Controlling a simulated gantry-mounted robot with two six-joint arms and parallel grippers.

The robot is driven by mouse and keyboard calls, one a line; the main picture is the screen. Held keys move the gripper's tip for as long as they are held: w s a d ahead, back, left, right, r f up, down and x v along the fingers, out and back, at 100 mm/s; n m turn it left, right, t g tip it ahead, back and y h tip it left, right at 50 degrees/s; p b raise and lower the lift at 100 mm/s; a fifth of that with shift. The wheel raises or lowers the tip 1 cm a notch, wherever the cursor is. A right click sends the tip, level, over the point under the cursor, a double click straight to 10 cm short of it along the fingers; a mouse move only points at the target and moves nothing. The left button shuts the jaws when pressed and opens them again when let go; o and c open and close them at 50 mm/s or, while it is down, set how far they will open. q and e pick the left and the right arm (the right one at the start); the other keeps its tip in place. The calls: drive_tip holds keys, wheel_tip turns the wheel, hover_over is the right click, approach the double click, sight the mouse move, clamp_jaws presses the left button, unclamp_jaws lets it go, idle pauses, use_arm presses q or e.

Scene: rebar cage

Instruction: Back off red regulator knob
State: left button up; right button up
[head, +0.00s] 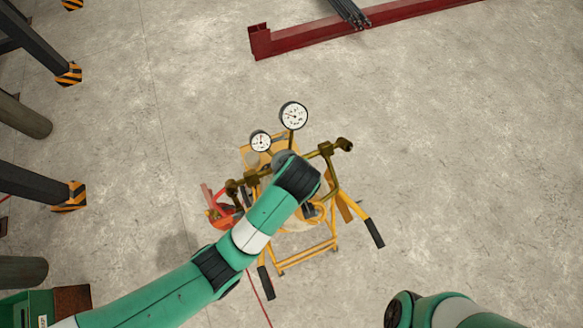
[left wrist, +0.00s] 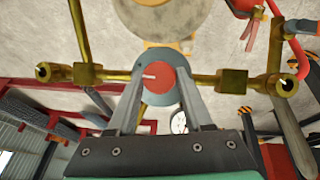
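The red regulator knob (left wrist: 160,80) shows in the left wrist view as a red disc with a short white line pointing left and a grey rim. It sits in the middle of a horizontal brass pipe (left wrist: 112,74). My left gripper (left wrist: 161,78) has one grey finger on each side of the knob, close to its rim. I cannot tell whether the fingers press on it. In the head view, my left wrist hides the knob and fingers above the yellow cart (head: 308,246). My right gripper is not in view.
Two round gauges, a larger one (head: 293,115) and a smaller one (head: 260,141), stand up behind my wrist. A brass valve (head: 345,145) ends the pipe at right. Red parts (head: 222,212) hang at left. A red beam (head: 340,29) lies beyond; concrete floor around is clear.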

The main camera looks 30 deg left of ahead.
use_arm(q)
clamp_jaws()
